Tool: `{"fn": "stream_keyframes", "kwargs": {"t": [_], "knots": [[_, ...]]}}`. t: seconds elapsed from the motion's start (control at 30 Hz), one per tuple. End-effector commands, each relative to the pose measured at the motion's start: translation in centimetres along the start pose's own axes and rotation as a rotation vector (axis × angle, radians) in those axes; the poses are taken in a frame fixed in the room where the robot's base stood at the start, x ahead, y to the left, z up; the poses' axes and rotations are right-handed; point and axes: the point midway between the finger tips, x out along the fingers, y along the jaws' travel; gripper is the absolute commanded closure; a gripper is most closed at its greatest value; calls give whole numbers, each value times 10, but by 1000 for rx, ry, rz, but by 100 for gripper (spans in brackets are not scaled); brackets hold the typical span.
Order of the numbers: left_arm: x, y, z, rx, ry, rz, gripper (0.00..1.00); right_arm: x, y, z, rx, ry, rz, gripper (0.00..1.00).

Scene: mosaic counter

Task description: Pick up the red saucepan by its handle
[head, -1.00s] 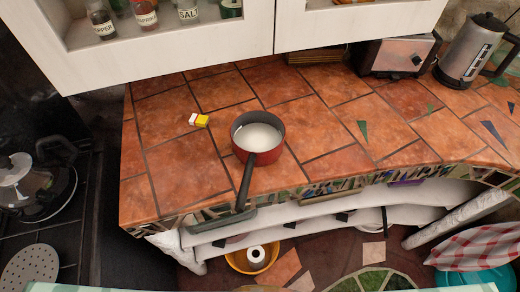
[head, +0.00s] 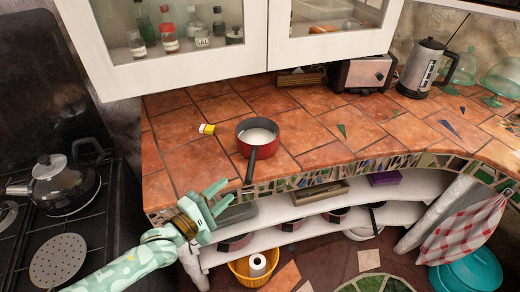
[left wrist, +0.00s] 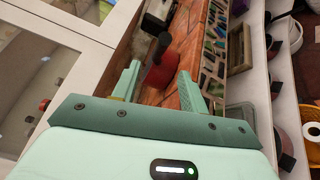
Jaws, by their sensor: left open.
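The red saucepan (head: 270,150) stands upright on the tiled counter near its front edge, with pale contents inside. Its dark handle (head: 250,167) points toward me and reaches over the counter edge. My left gripper (head: 223,194) is open and empty, just left of the handle end and near the counter's front edge, apart from the handle. In the left wrist view the saucepan (left wrist: 163,74) and its dark handle (left wrist: 161,46) appear beyond and between my two spread fingers. My right gripper is not in view.
A small yellow and white box (head: 207,129) lies left of the pan. A toaster (head: 363,73) and a kettle (head: 424,68) stand at the back. White cabinets (head: 190,62) hang above. Shelves (head: 290,228) lie below the counter.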

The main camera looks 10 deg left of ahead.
Motion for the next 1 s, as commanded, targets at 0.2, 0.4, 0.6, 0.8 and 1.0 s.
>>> {"fn": "stream_keyframes", "kwargs": {"t": [0.2,0.4,0.6,0.8,1.0], "knots": [[48,-1,-1,2,1,1,56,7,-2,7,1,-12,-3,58],[64,-1,-1,3,1,-2,56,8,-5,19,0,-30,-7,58],[97,-2,-2,4,1,0,56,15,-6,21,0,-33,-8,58],[113,-2,-2,4,1,-2,56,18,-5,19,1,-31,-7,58],[113,-2,-1,4,2,-3,62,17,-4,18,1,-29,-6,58]]}}
